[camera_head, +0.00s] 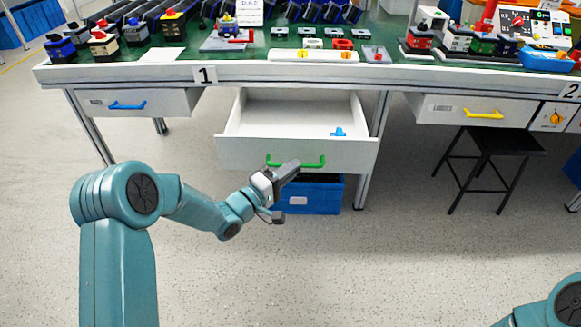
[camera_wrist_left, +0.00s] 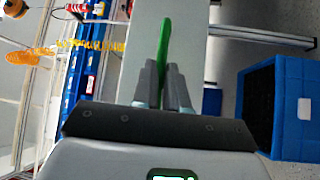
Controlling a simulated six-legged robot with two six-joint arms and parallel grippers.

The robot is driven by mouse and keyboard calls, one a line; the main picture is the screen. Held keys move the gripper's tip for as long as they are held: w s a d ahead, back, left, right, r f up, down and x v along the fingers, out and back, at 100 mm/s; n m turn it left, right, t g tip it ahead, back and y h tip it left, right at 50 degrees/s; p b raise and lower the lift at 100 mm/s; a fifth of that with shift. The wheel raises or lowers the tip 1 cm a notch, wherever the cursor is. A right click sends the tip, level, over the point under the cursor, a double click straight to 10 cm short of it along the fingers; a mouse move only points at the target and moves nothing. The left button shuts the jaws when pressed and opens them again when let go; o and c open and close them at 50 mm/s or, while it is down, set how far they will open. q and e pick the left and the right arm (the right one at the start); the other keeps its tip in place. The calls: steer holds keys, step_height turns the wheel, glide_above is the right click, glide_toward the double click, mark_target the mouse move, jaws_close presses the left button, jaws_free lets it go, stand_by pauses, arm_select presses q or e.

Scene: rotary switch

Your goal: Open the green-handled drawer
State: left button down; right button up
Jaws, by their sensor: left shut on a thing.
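The white drawer (camera_head: 345,154) with the green handle (camera_head: 311,164) is pulled out from under the bench. Its interior shows, with a small blue piece (camera_head: 338,132) inside. My left gripper (camera_head: 284,176) is at the left part of the handle. In the left wrist view, the two fingers (camera_wrist_left: 162,78) are closed on either side of the green handle (camera_wrist_left: 164,42). The fingers hide part of the handle. My right gripper is outside the views; only a piece of my right arm shows at the bottom right.
A blue bin (camera_head: 318,197) stands on the floor below the drawer. A blue-handled drawer (camera_head: 128,104) at left and a yellow-handled drawer (camera_head: 480,112) at right are closed. A black stool (camera_head: 490,142) stands at right. The floor in front is clear.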

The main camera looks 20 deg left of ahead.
arm_select(q)
steer(key=shift+s+r, duration=0.15)
steer(key=shift+s, duration=0.15)
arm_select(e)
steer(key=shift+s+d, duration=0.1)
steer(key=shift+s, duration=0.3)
arm_select(q)
steer(key=c, duration=1.2)
jaws_free()
steer(key=shift+o, duration=0.2)
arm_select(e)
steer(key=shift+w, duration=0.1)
arm_select(q)
steer(key=p+v, duration=0.3)
steer(key=v, duration=1.3)
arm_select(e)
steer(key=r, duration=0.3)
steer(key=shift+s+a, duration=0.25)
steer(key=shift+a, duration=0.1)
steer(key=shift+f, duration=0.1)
